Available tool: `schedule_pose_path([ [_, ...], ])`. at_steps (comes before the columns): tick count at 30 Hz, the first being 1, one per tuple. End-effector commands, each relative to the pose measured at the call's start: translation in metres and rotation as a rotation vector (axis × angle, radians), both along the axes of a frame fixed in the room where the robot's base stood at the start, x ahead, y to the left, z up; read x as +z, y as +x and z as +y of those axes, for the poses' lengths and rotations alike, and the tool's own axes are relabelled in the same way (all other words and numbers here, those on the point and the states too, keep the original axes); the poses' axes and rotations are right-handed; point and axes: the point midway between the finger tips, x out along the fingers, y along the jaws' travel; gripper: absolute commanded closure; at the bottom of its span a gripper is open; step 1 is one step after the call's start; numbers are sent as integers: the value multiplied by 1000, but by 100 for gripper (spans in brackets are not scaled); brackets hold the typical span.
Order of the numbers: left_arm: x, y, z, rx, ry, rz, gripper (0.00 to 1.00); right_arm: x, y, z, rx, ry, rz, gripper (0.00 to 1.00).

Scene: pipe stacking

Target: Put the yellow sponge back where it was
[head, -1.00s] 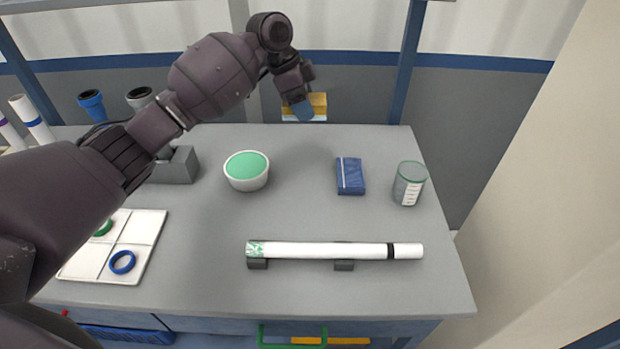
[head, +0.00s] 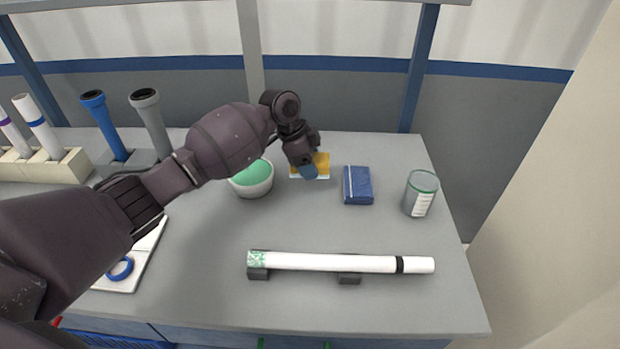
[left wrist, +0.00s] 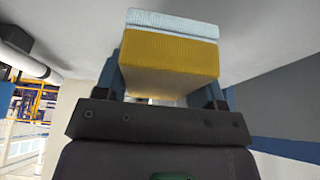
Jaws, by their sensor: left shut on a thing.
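The yellow sponge (head: 322,161) has a pale blue layer along one side. My left gripper (head: 308,171) is shut on it, between the bowl with green contents and the blue packet, over the back part of the table. In the left wrist view the sponge (left wrist: 170,62) sits between the two fingers, its pale layer on the far side. I cannot tell whether it touches the table. The gripper hides part of it in the head view. My right gripper is not in view.
The white bowl (head: 252,187) stands close on the left, the blue packet (head: 357,185) on the right. A clear jar (head: 420,194) stands farther right. A white pipe (head: 335,263) lies on supports in front. Pipes stand in a rack (head: 75,160) at the left.

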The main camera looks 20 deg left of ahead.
Motion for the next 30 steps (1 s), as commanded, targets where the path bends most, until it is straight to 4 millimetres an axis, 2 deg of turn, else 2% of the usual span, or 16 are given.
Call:
schedule_pose_path([
  [10,-52,-1,0,1,0,6,56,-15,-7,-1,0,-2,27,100],
  [18,-54,0,0,0,0,0,56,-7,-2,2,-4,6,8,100],
  [24,-58,0,0,0,0,2,56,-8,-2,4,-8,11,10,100],
  [25,-58,0,0,1,1,2,34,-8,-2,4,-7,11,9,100],
  [30,-57,0,0,0,0,2,11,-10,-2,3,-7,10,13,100],
])
